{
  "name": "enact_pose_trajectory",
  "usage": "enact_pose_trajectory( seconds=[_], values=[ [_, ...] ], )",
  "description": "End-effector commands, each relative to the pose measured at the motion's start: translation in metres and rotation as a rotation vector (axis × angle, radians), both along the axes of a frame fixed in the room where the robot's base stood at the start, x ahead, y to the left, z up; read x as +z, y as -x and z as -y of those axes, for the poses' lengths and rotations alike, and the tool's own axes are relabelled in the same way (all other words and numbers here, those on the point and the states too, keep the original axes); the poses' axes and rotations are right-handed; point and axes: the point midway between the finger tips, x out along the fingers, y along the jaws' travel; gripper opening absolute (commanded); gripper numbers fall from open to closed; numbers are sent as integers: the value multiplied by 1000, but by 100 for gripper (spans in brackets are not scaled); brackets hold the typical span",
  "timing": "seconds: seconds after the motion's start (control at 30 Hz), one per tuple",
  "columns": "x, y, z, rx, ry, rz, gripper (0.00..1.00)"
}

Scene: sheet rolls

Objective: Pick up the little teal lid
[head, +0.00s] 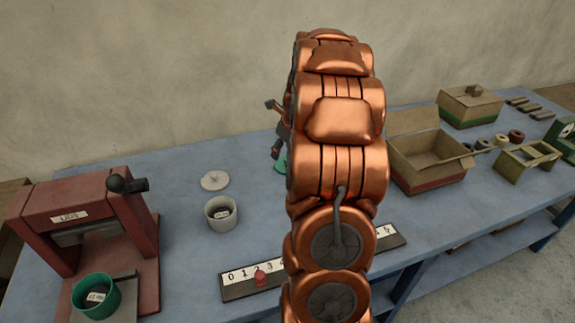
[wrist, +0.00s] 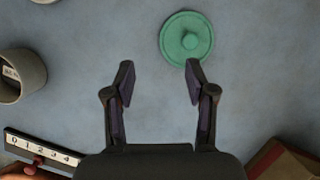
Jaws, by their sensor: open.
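The teal lid (wrist: 187,38) lies flat on the blue table, a round disc with a small knob in its middle. In the wrist view it is just beyond my fingertips and to the right of centre, close to the right finger in the picture. In the head view only a sliver of the lid (head: 281,164) shows; my copper arm hides the rest. My gripper (wrist: 158,80) is open with nothing between its fingers. In the head view my gripper (head: 276,128) is partly hidden behind my arm.
A white lid (head: 214,180) and a white pot (head: 222,213) stand left of my arm. A numbered strip (head: 250,277) with a red peg lies in front. A red press (head: 85,220) holds a teal pot (head: 96,297). An open cardboard box (head: 430,165) stands to the right.

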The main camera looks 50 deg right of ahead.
Motion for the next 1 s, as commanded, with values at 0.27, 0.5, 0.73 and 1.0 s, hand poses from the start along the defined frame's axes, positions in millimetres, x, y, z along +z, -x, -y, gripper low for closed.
enact_pose_trajectory(
  seconds=[0.27, 0.5, 0.73, 1.0],
  values=[
    [-15, 4, 45, -221, -41, 38, 55],
    [-34, -4, 46, -223, -45, 36, 55],
    [-43, -8, 47, -223, -43, 38, 55],
    [-73, -18, 47, -221, -46, 35, 55]
  ],
)
